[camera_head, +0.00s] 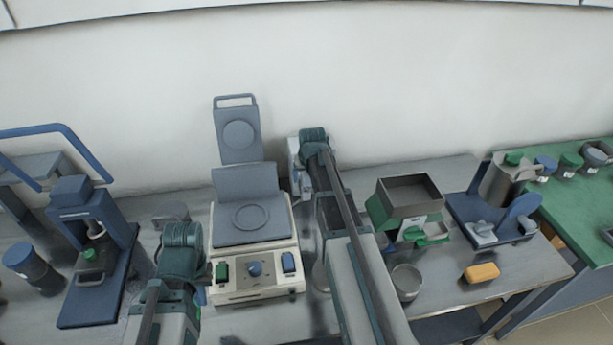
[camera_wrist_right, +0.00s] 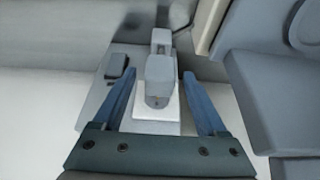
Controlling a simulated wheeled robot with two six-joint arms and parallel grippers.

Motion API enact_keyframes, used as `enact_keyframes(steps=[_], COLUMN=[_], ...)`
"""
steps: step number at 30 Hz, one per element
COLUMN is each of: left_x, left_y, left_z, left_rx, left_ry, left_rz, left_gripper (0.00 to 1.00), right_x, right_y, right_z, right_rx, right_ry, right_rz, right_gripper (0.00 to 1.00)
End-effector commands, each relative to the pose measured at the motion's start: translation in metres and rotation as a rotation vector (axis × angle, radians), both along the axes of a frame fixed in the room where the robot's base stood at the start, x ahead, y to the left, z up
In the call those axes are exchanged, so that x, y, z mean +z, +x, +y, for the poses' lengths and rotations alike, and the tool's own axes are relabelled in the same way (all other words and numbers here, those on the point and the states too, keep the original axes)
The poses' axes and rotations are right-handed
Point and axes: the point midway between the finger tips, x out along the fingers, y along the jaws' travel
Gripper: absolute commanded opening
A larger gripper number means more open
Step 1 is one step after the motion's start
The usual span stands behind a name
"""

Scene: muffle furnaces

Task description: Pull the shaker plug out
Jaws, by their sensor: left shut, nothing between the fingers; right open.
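The grey plug (camera_wrist_right: 159,72) sits on a white plate on a grey socket box (camera_wrist_right: 98,108) in the right wrist view. My right gripper (camera_wrist_right: 159,88) is open, with one blue finger on each side of the plug; I cannot tell if either finger touches it. In the head view my right arm hides most of the plug area, right of the shaker (camera_head: 252,282), a cream box with a grey platform and front controls. My left gripper (camera_head: 202,294) is shut and empty at the shaker's front left corner, its fingers mostly hidden by my wrist.
A rocker switch (camera_wrist_right: 118,66) is beside the plug on the box. A blue press-like stand (camera_head: 100,235) is at the left. A green-and-grey hopper (camera_head: 408,200), a metal cup (camera_head: 406,281) and a yellow block (camera_head: 481,272) are at the right. The wall is close behind.

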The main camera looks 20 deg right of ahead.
Motion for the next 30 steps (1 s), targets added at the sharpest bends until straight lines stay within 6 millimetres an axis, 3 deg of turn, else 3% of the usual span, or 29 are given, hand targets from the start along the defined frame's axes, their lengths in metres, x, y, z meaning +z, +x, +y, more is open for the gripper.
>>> enact_keyframes(steps=[8, 24, 30], left_x=[0.03, 0.111, 0.125], left_y=[0.0, 0.0, 0.0], left_z=[0.0, 0.0, 0.0], left_rx=[0.0, 0.002, 0.006], left_ry=[0.0, -0.001, -0.002], left_rz=[0.0, 0.0, 0.0], left_gripper=[0.0, 0.0, 0.0], right_x=[0.031, 0.111, 0.124], right_y=[-0.011, -0.043, -0.05], right_z=[0.003, 0.011, 0.013], right_rx=[0.0, 0.0, 0.0], right_ry=[0.0, 0.0, 0.0], right_rz=[0.0, 0.001, 0.001], right_gripper=[0.75, 0.75, 0.75])
